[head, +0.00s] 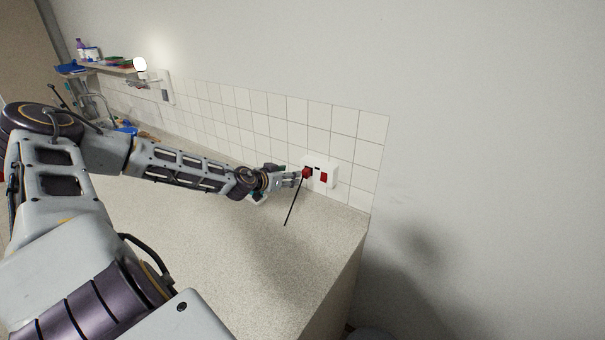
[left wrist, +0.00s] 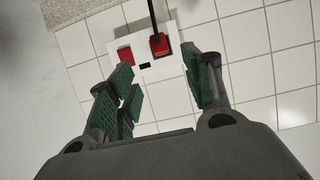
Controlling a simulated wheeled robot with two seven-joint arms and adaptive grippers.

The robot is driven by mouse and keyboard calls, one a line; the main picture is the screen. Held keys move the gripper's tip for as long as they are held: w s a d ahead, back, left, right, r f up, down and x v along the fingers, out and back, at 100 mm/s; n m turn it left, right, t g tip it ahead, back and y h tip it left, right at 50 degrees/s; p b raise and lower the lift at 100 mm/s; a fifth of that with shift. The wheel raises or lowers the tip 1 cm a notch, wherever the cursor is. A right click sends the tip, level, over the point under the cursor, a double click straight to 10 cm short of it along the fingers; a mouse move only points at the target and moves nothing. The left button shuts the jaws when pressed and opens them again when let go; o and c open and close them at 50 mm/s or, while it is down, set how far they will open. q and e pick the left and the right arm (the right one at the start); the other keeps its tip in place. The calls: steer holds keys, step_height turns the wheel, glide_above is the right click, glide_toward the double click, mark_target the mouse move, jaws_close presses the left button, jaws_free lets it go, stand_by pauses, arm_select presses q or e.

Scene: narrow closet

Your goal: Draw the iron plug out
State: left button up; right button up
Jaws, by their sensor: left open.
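A red plug (head: 307,173) with a black cord sits in a white wall socket plate (head: 333,170) on the tiled wall. In the left wrist view the plug (left wrist: 159,45) is at the top, with its cord running up out of the picture. The plate (left wrist: 172,28) also carries a second red part (left wrist: 125,54), which shows as a red square (head: 324,177) in the head view. My left gripper (head: 292,176) is open in front of the plug. In the wrist view its fingers (left wrist: 158,72) are apart, with the plug ahead of the gap between them. My right gripper is not in view.
The speckled counter (head: 230,260) runs along the tiles and is mostly bare below the socket. The cord (head: 294,203) hangs down over it. A shelf (head: 110,68) with small items and a lamp (head: 139,64) are at the far left.

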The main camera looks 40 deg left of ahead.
mark_target(304, 173)
arm_select(q)
steer(key=shift+b+x, duration=0.85)
steer(key=shift+x, duration=2.3)
steer(key=shift+w+a+f+b, duration=0.1)
steer(key=shift+w+f+b, duration=0.4)
steer(key=shift+b, duration=0.45)
steer(key=shift+w+a+f+b, duration=0.1)
steer(key=shift+w+a+b, duration=0.2)
steer(key=shift+w+b, duration=0.35)
steer(key=shift+w+d+f+b, duration=0.2)
steer(key=shift+w+b, duration=0.1)
steer(key=shift+w, duration=0.35)
steer(key=shift+c, duration=0.3)
steer(key=c, duration=0.9)
